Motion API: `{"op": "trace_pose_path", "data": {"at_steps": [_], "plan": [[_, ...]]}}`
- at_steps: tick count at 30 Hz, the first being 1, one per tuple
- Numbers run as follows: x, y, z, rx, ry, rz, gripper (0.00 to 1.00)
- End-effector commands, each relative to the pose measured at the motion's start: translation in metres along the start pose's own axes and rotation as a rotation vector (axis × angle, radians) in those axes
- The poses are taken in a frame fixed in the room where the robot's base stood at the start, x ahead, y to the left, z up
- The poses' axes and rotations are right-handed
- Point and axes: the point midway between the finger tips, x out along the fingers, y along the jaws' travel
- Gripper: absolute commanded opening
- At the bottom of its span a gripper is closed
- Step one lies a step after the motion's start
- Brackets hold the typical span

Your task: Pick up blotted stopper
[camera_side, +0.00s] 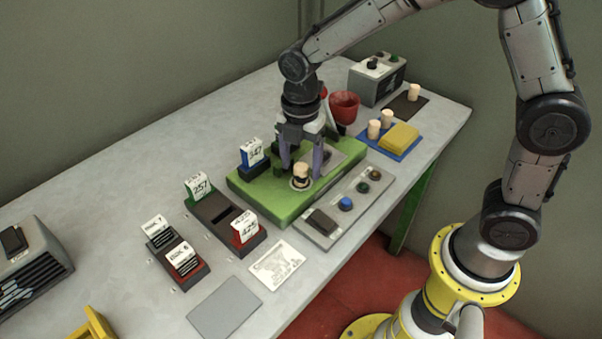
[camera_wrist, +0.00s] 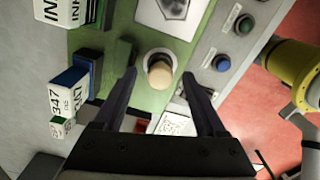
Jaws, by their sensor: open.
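A pale cork stopper (camera_side: 301,172) stands upright in a round light seat on the green block (camera_side: 262,205). It shows some dark marking in the side view; I cannot tell clearly whether that is a blot or shadow. My gripper (camera_side: 302,172) is open above the green block, pointing down, with one finger on each side of this stopper. In the wrist view the stopper (camera_wrist: 160,72) lies between my two fingertips (camera_wrist: 159,78), with a gap on both sides. Other pale stoppers (camera_side: 374,129) (camera_side: 387,117) stand on a blue mat, and one (camera_side: 414,92) stands on a dark mat.
A yellow block (camera_side: 400,137) lies on the blue mat (camera_side: 377,147). A button panel (camera_side: 325,228) lies right of the green block. Card holders (camera_side: 223,222) stand to its left.

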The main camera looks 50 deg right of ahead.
Motion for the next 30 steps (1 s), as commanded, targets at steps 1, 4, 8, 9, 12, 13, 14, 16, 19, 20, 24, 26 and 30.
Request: {"op": "trace_pose_path", "data": {"at_steps": [1,4,8,9,12,13,14,16,19,20,24,26,30], "plan": [[0.000,0.000,0.000,0.000,0.000,0.000,0.73],[0.000,0.000,0.000,0.000,0.000,0.000,0.57],[0.000,0.000,0.000,0.000,0.000,0.000,0.34],[0.000,0.000,0.000,0.000,0.000,0.000,0.26],[-0.001,0.000,0.000,0.000,0.000,0.000,0.08],[-0.001,0.000,0.000,0.000,0.000,0.000,0.03],[-0.001,0.000,0.000,0.000,0.000,0.000,0.00],[-0.001,0.000,0.000,0.000,0.000,0.000,0.00],[-0.001,0.000,0.000,0.000,0.000,0.000,0.00],[-0.001,0.000,0.000,0.000,0.000,0.000,0.00],[-0.002,0.000,0.000,0.000,0.000,0.000,0.00],[-0.004,0.000,0.000,0.000,0.000,0.001,0.00],[-0.015,0.001,0.000,0.000,0.000,0.002,0.00]]}}
